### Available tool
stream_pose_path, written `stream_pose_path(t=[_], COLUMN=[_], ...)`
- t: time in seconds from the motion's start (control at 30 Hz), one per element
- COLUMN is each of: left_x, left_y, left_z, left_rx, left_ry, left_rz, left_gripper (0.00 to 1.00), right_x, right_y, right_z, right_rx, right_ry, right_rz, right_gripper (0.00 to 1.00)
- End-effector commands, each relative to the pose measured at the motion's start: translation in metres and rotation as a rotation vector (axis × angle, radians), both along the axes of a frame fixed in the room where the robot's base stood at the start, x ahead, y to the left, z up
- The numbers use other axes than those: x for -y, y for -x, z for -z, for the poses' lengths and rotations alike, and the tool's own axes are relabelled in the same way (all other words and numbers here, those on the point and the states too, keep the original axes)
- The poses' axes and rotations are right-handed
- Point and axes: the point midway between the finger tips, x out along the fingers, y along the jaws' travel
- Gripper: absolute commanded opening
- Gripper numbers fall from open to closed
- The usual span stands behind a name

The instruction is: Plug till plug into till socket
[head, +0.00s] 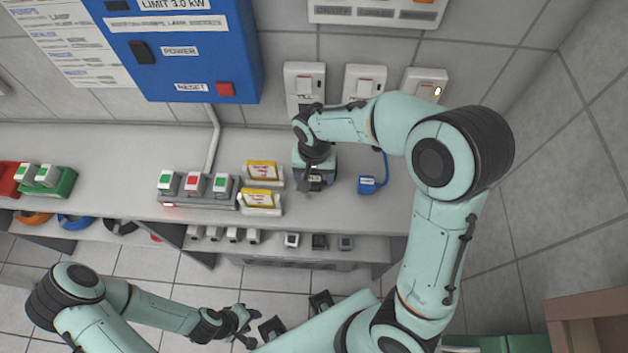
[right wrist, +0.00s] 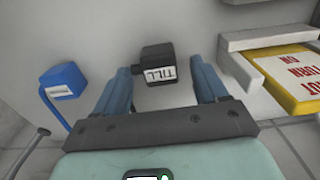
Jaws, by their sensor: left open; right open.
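The till plug (right wrist: 160,66) is a black block with a white TILL label, upside down in the right wrist view. It lies on the grey counter between the two blue fingers of my right gripper (right wrist: 162,85), which is open; gaps show on both sides. In the head view my right gripper (head: 314,184) is low over the counter below the wall sockets, and I cannot make out the plug there. My left gripper (head: 246,326) is open, low in front of the counter.
A blue plug (head: 368,186) with a blue cable lies right of my right gripper. Yellow-and-white signs (head: 261,199) stand to its left, beside a grey strip (head: 196,197) with several plugs. A blue control box (head: 190,50) hangs on the wall. The counter right of the blue plug is clear.

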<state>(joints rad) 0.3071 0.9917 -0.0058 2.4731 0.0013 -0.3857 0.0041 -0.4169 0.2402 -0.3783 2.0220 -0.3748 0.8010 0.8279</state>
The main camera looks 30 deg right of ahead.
Motion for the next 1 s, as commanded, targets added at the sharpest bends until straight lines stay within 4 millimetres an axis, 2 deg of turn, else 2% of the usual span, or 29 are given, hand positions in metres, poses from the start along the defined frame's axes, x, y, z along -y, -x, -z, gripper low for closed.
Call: stream_pose_path(t=[0.1, 0.2, 0.53, 0.57, 0.7, 1.0], left_x=[0.000, 0.000, 0.000, 0.000, 0.000, 0.000], left_y=[0.001, 0.001, 0.001, 0.001, 0.001, 0.001], left_z=[0.002, 0.002, 0.002, 0.002, 0.002, 0.002], left_rx=[-0.001, -0.002, -0.002, -0.001, -0.001, -0.002], left_ry=[0.000, 0.000, -0.001, -0.001, 0.000, -0.001], left_rz=[-0.001, 0.000, 0.000, 0.000, 0.000, 0.000], left_gripper=[0.43, 0.43, 0.43, 0.43, 0.43, 0.43], right_x=[0.000, 0.000, 0.000, 0.000, 0.000, 0.000], right_y=[0.001, 0.000, 0.000, 0.000, 0.000, 0.000], right_z=[0.017, 0.022, 0.022, 0.022, 0.022, 0.021], right_rx=[-0.004, -0.002, 0.000, 0.000, 0.000, 0.001], right_ry=[0.001, 0.000, 0.000, 0.000, 0.000, -0.001], right_rz=[0.001, 0.001, 0.001, 0.001, 0.001, 0.001], right_gripper=[0.72, 0.72, 0.72, 0.66, 0.20, 0.20])
